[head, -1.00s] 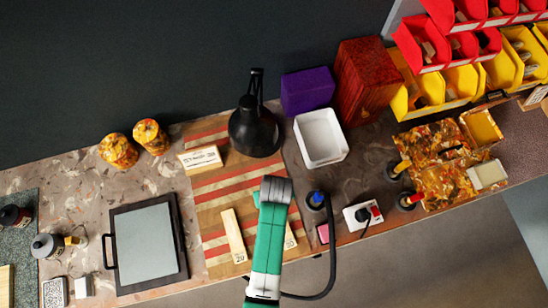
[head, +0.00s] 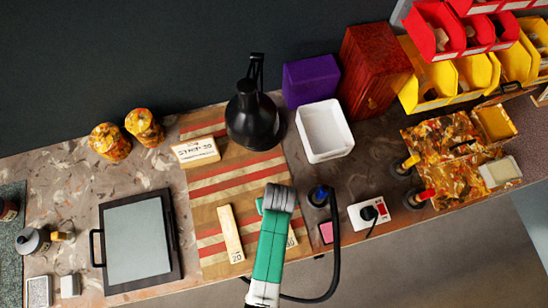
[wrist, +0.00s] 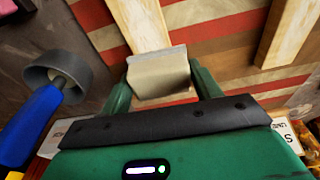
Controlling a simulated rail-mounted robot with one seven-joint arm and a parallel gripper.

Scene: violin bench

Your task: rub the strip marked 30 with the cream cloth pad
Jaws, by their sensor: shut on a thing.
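My gripper (wrist: 160,88) is shut on the cream cloth pad (wrist: 158,72), seen in the wrist view between the green fingers. The pad is over or against the near end of a pale wooden strip (wrist: 138,22); I cannot tell whether they touch. In the head view that strip (head: 292,238) is mostly behind my arm, its mark unreadable. A second pale strip (head: 231,235), with a mark that looks like 29 or 20, lies to its left; it also shows at the right in the wrist view (wrist: 286,32). The pad is hidden in the head view.
The strips lie on a red-striped board (head: 235,178). A black pot-like vessel (head: 252,120) and a lettered block (head: 196,152) stand behind. A blue-handled tool (wrist: 30,125), a pink block (head: 326,232) and a socket box with cable (head: 370,213) are close on the right.

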